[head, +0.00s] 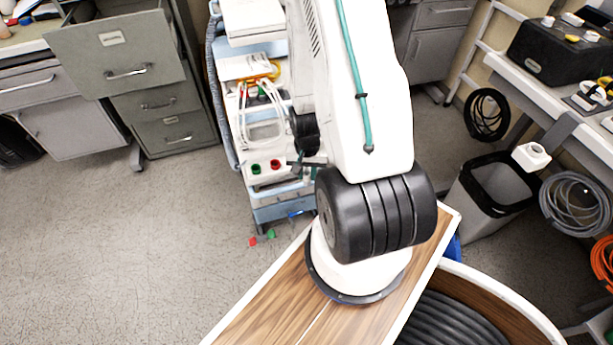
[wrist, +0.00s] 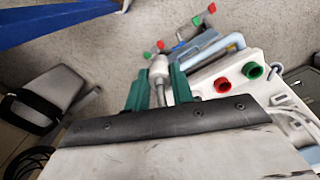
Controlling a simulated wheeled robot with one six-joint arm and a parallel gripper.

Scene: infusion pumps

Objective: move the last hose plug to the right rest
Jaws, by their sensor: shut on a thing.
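In the wrist view, my gripper (wrist: 160,80) has its two teal fingers closed around a pale grey and white hose plug (wrist: 159,66). The plug is held in the air, apart from the cart. The pump cart (head: 260,190) carries a green socket (wrist: 222,85) and a red socket (wrist: 252,70) on its white front, to the right of my gripper. The same green socket (head: 256,169) and red socket (head: 275,164) show in the head view, with no plug visible in them. In the head view my arm mostly hides the gripper and the plug. I cannot tell which part is the right rest.
Red and green ends (head: 271,234) stick out low at the cart's foot. A grey drawer cabinet (head: 160,105) stands left. A waste bin (head: 492,195) and a bench (head: 560,85) with hanging cable coils are on the right. The floor (head: 120,240) at left is clear.

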